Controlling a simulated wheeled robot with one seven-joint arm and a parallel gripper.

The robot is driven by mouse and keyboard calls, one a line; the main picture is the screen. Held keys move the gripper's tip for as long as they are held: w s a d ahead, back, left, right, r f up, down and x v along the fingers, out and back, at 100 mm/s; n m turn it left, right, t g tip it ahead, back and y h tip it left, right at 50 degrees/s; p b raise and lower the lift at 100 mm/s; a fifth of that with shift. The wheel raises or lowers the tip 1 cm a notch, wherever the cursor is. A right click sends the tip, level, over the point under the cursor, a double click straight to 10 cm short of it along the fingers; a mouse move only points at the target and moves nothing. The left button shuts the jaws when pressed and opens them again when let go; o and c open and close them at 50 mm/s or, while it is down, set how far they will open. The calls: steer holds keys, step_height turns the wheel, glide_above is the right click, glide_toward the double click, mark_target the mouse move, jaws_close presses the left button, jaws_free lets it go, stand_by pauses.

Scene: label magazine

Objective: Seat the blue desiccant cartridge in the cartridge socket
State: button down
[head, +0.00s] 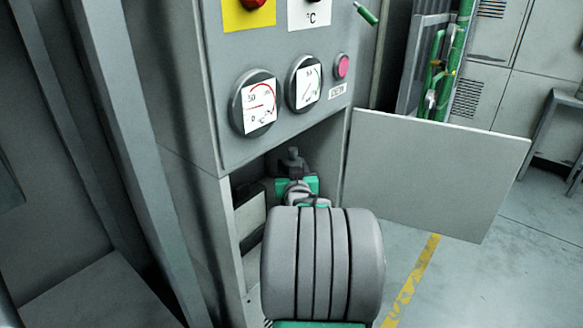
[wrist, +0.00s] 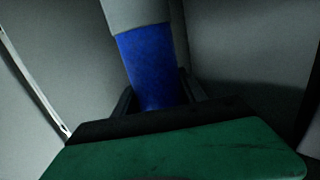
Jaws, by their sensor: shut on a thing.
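The blue desiccant cartridge (wrist: 147,58) shows in the wrist view as a blue body with a pale grey part directly at its upper end. I cannot tell whether that grey part belongs to the cartridge or to something beyond it. My gripper (wrist: 157,92) is shut on the cartridge, with a dark finger on each side. In the head view my arm reaches into the low opening of the grey cabinet and hides most of the inside. The cartridge cannot be made out there. I cannot identify the cartridge socket in either view.
The grey cabinet (head: 185,120) carries two round gauges (head: 258,104) and a pink button (head: 342,66) above the opening. A flat grey door panel (head: 430,170) stands out to the right of the opening. Floor with a yellow line (head: 412,278) is clear in front of it.

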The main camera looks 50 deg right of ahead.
steer(key=shift+f+b, duration=2.15)
steer(key=shift+f, duration=0.05)
steer(key=c, duration=0.6)
jaws_free()
steer(key=shift+f, duration=0.1)
steer(key=p+v, duration=0.2)
steer(key=v, duration=0.6)
steer(key=shift+p, duration=0.35)
